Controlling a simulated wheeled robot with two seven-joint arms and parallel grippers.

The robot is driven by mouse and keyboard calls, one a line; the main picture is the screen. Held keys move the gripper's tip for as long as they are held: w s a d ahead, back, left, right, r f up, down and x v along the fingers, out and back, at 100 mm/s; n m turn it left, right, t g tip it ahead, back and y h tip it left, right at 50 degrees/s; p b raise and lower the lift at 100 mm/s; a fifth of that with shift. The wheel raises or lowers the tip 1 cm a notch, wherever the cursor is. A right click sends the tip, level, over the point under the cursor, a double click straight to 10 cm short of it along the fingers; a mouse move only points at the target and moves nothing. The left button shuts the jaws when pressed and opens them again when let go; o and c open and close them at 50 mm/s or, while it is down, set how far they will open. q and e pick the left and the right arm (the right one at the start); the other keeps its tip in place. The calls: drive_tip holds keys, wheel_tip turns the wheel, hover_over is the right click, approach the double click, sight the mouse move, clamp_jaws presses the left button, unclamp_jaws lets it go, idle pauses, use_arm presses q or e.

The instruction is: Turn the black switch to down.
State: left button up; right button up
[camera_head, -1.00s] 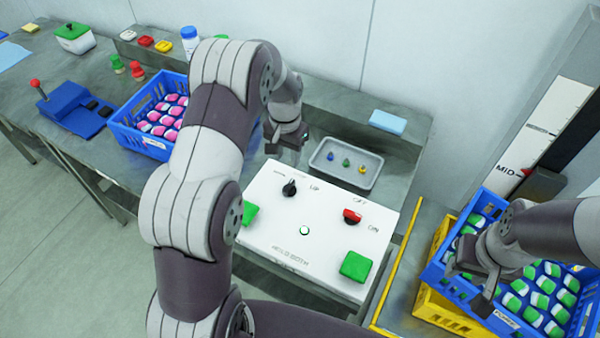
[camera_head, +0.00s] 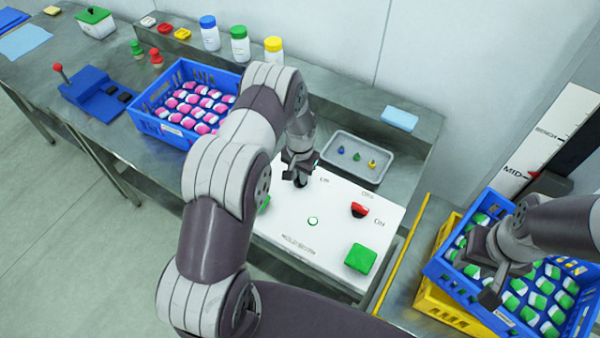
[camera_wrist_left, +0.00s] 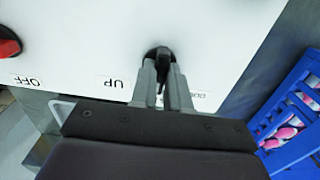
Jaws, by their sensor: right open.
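The black switch (camera_wrist_left: 161,54) sits on the white panel (camera_head: 340,224), at its upper left in the head view. In the left wrist view its handle lies between the fingertips of my left gripper (camera_wrist_left: 163,72), which looks closed on it. The left gripper (camera_head: 298,178) mostly covers the switch in the head view. The label UP (camera_wrist_left: 115,83) is left of the switch in the wrist view; a partly hidden label (camera_wrist_left: 195,95) is on the other side. My right gripper (camera_head: 485,275) is open above the blue crate at the right.
The panel also has a red switch (camera_head: 360,210), a green button (camera_head: 361,257) and a small round light (camera_head: 312,221). A grey tray (camera_head: 338,174) is behind it. A blue crate (camera_head: 153,124) of pink-and-white pieces stands left; another crate (camera_head: 440,262) holds green-and-white pieces.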

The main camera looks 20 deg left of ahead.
use_arm(q)
clamp_jaws()
drive_tip(key=n+b, duration=0.2)
drive_tip(key=n, duration=0.1)
drive_tip(key=shift+w+n+b, duration=0.1)
drive_tip(key=shift+n+b, duration=0.2)
drive_tip(key=shift+n, duration=0.1)
drive_tip(key=n+b, duration=0.1)
drive_tip(key=n, duration=0.2)
drive_tip(key=shift+r+n+b, duration=0.1)
drive_tip(key=shift+n+b, duration=0.45)
drive_tip(key=shift+n, duration=0.55)
drive_tip(key=o, duration=0.7)
unclamp_jaws()
drive_tip(key=shift+o, duration=0.2)
